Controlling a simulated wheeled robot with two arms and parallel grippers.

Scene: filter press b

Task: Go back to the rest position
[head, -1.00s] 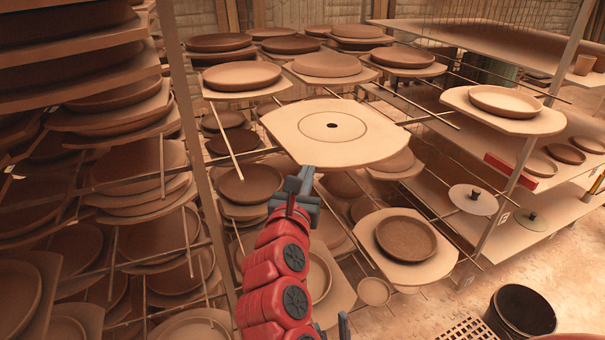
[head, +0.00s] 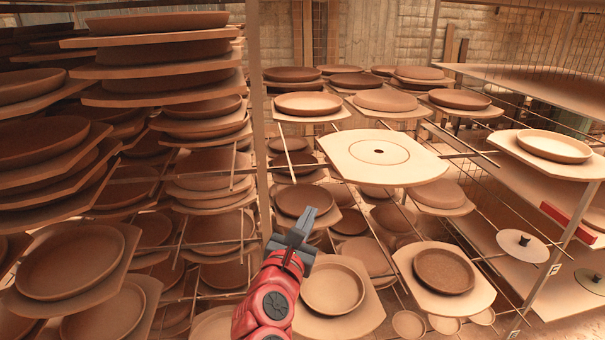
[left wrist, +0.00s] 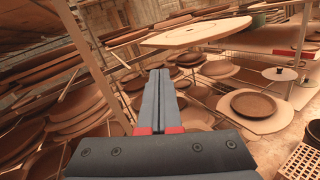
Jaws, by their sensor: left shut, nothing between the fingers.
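My left gripper (head: 297,232) is shut and empty, at the end of my red arm in the lower middle of the head view. It is in front of the rack of plates and below a pale board (head: 345,158) with a round ring and a dark centre hole. In the left wrist view the two dark fingers (left wrist: 159,82) lie together, with the same pale board (left wrist: 195,35) beyond and above them. Nothing touches the fingertips that I can see. My right gripper is not in view.
Stacks of clay plates on boards (head: 70,262) fill the left. A dark speckled plate (head: 443,271) sits on a board at lower right. A plate on a board (head: 555,146) and shelving with a red block (head: 567,221) stand at right. A thin rack post (head: 258,130) rises left of the gripper.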

